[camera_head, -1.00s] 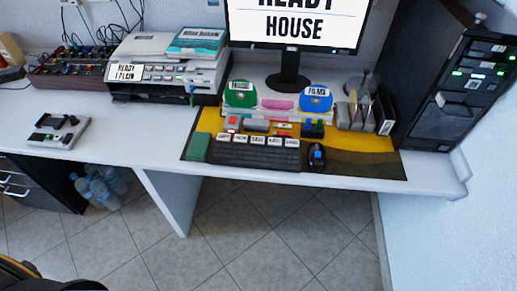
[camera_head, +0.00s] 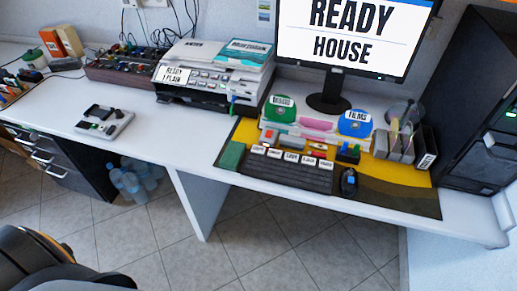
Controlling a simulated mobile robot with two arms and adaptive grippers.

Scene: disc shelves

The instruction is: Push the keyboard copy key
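The black keyboard (camera_head: 287,172) lies on a yellow and dark desk mat (camera_head: 378,189). A row of white labelled keys (camera_head: 291,156) stands along its back edge. The lettering on these keys is too small to read surely, so I cannot tell which one is the copy key. Neither of my grippers is in the head view.
A black mouse (camera_head: 349,183) lies right of the keyboard. Disc holders with a green disc (camera_head: 279,109) and a blue disc (camera_head: 355,123) stand behind it. A monitor (camera_head: 345,35) reads "READY HOUSE". A printer (camera_head: 208,84) stands left.

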